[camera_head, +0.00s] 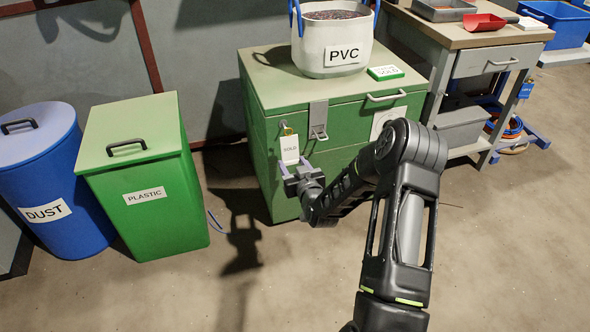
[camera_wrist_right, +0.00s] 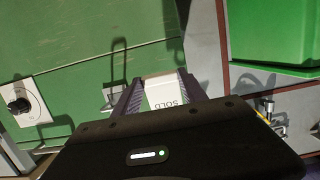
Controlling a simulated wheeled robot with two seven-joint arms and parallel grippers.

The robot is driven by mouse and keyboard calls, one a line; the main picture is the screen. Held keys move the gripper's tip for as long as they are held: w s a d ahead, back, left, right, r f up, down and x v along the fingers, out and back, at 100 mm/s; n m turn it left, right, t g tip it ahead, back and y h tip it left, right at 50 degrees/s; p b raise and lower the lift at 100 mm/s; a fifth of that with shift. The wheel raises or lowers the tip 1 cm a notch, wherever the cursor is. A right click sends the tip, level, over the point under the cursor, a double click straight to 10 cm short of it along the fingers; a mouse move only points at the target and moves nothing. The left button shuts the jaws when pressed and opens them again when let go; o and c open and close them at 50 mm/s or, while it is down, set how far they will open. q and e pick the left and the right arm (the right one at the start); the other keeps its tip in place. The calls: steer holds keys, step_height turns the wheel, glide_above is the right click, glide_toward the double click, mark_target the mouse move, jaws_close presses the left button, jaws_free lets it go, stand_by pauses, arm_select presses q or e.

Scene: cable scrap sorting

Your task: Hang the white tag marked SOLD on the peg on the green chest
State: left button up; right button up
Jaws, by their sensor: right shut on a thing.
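The white tag marked SOLD (camera_head: 289,150) is upright in front of the left part of the green chest's front. It also shows in the wrist view (camera_wrist_right: 165,93), between the fingers. My right gripper (camera_head: 295,168) is shut on the tag's lower part. A small yellowish piece (camera_head: 287,131) shows just above the tag; I cannot tell whether it is the peg or part of the tag. The green chest (camera_head: 350,98) has a grey hasp (camera_head: 318,118) right of the tag. Whether the tag touches the peg cannot be told. My left gripper is out of view.
A white PVC bucket (camera_head: 333,38) and a small green-edged block with lettering (camera_head: 385,72) stand on the chest lid. A green PLASTIC bin (camera_head: 145,180) and a blue DUST bin (camera_head: 45,170) stand left. A workbench (camera_head: 470,35) is right. Floor in front is clear.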

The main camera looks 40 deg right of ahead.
steer(key=shift+x, duration=1.4)
steer(key=shift+w+b, duration=0.3)
steer(key=shift+b, duration=0.15)
steer(key=shift+w+d+f+b, duration=0.3)
steer(key=shift+w+b, duration=0.2)
steer(key=shift+b, duration=0.35)
steer(key=o, duration=1)
steer(key=shift+o, duration=0.2)
